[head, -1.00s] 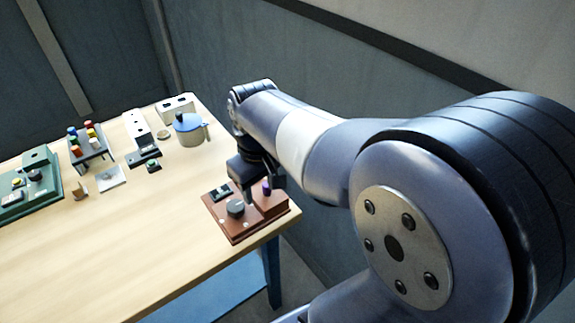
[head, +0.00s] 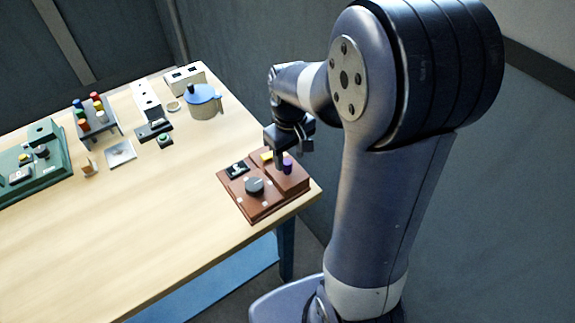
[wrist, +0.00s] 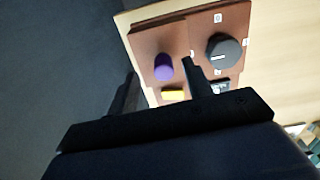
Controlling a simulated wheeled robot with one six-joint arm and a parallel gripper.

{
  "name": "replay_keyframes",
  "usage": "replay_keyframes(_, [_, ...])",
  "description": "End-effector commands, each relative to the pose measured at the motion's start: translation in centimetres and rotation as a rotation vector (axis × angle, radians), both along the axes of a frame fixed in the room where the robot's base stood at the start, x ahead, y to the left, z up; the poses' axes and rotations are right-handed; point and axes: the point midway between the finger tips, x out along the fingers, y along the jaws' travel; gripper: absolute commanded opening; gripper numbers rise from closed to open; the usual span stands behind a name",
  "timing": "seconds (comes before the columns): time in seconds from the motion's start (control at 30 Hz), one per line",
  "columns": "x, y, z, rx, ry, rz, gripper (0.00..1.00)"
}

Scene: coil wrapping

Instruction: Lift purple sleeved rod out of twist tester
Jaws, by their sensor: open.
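The twist tester (head: 265,205) is a reddish-brown box at the right end of the table, with a dark round knob and a small display. The purple sleeved rod (head: 288,166) stands upright in its raised block, only its purple top showing. In the wrist view the purple rod (wrist: 163,67) lies just beyond the fingertips, between their lines. My gripper (wrist: 160,72) is open and empty, its two dark fingers pointing toward the tester. In the head view my gripper (head: 293,155) is at the tester's back, close to the rod; contact cannot be told.
A yellow piece (wrist: 173,95) sits on the tester beside the rod. The dark knob (wrist: 223,50) is close to one finger. A blue-lidded pot (head: 203,100), a rack of coloured spools (head: 96,118) and a green device (head: 35,165) stand farther left. The table's front middle is clear.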

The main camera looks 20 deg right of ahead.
Motion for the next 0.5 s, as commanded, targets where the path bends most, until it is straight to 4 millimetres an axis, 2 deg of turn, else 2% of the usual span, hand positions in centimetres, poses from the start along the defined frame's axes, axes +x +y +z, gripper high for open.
replay_keyframes(0.23, [0.3, 0.5, -3.0, 0.0, 0.004, 0.0, 0.48])
replay_keyframes(0.5, [0.4, 0.5, -3.5, 0.0, -0.001, 0.0, 0.48])
